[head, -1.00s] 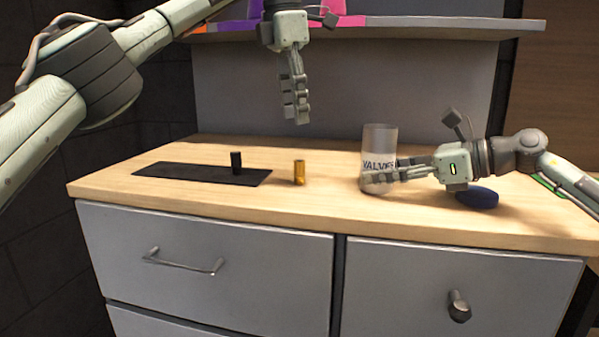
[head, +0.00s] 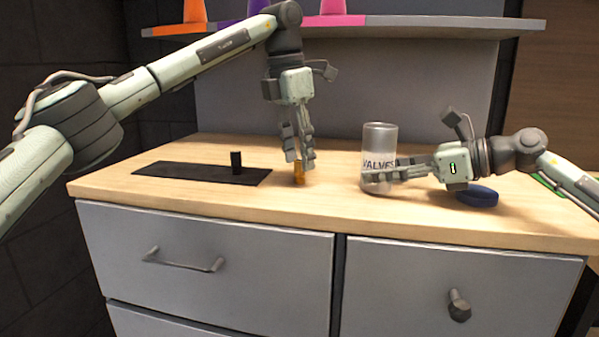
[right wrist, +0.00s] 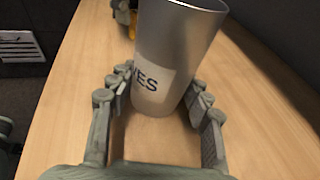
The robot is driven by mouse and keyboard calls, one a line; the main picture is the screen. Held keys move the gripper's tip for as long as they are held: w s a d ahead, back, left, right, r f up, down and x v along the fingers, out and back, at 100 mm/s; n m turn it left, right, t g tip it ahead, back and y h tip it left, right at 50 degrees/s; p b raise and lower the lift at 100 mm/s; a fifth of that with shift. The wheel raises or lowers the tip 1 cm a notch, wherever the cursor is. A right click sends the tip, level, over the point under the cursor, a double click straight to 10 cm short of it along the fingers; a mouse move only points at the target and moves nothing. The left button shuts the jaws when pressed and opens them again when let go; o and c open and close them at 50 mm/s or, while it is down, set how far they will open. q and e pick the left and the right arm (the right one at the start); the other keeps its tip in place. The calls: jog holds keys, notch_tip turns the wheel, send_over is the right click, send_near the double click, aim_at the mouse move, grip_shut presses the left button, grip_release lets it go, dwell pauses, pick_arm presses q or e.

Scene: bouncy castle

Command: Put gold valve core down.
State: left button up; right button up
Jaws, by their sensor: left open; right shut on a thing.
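The gold valve core (head: 299,180) stands upright on the wooden counter, right of the black mat. My left gripper (head: 300,164) points down at it with open fingers, which hide its upper part. Whether they touch it I cannot tell. In the right wrist view a bit of gold (right wrist: 132,31) shows below the left gripper at the top. My right gripper (head: 384,176) is shut on a clear grey cup (head: 380,136) labelled "VALVES". The cup (right wrist: 172,50) is between its fingers in the right wrist view and appears to stand on the counter.
A black mat (head: 190,174) lies at the left of the counter (head: 330,213), with a small black cylinder (head: 236,162) upright on it. A dark blue round object (head: 478,196) lies beneath the right wrist. A shelf (head: 420,27) with coloured cones hangs behind.

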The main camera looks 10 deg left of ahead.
pick_arm(q)
notch_tip(320, 180, down, 2)
jog(key=shift+w+d+f, duration=0.1)
jog(key=shift+w+f, duration=0.05)
grip_shut()
dwell(0.3)
notch_tip(320, 180, up, 10)
jog(key=shift+r, duration=0.1)
dwell(0.4)
